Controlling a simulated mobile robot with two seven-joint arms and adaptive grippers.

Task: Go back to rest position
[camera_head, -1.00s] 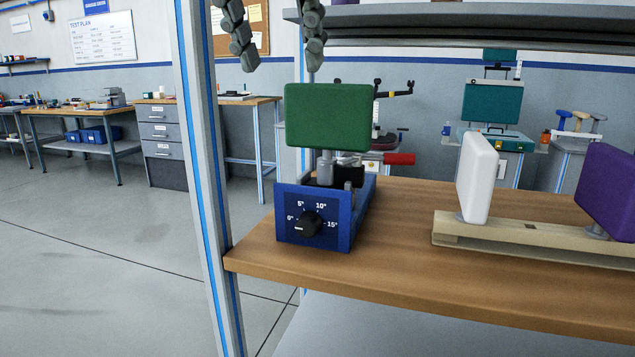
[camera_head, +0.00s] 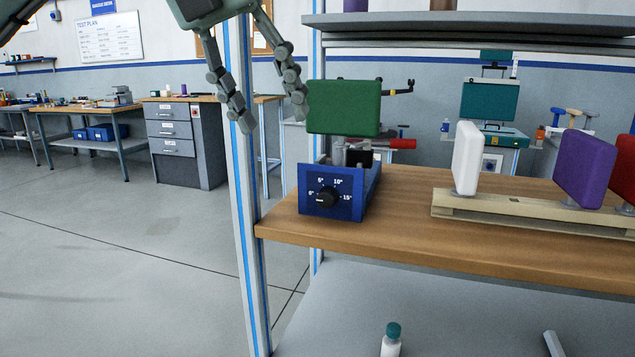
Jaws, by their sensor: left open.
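My left gripper (camera_head: 272,116) hangs in from the top left of the head view, its two jointed fingers spread apart and pointing down. It is open, with nothing between the fingers. It is left of the green pad (camera_head: 343,107), which stands upright on a blue fixture (camera_head: 334,204) with an angle dial (camera_head: 327,197). The right fingertip appears close to the pad's upper left edge; whether they touch I cannot tell. My right gripper is not in view.
A wooden workbench (camera_head: 400,236) carries a pale wooden rack (camera_head: 520,213) with white (camera_head: 466,158), purple (camera_head: 584,169) and red (camera_head: 624,168) pads. A grey frame post (camera_head: 247,220) stands at the bench's left end. A bottle (camera_head: 391,342) is on the lower shelf. Open floor lies left.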

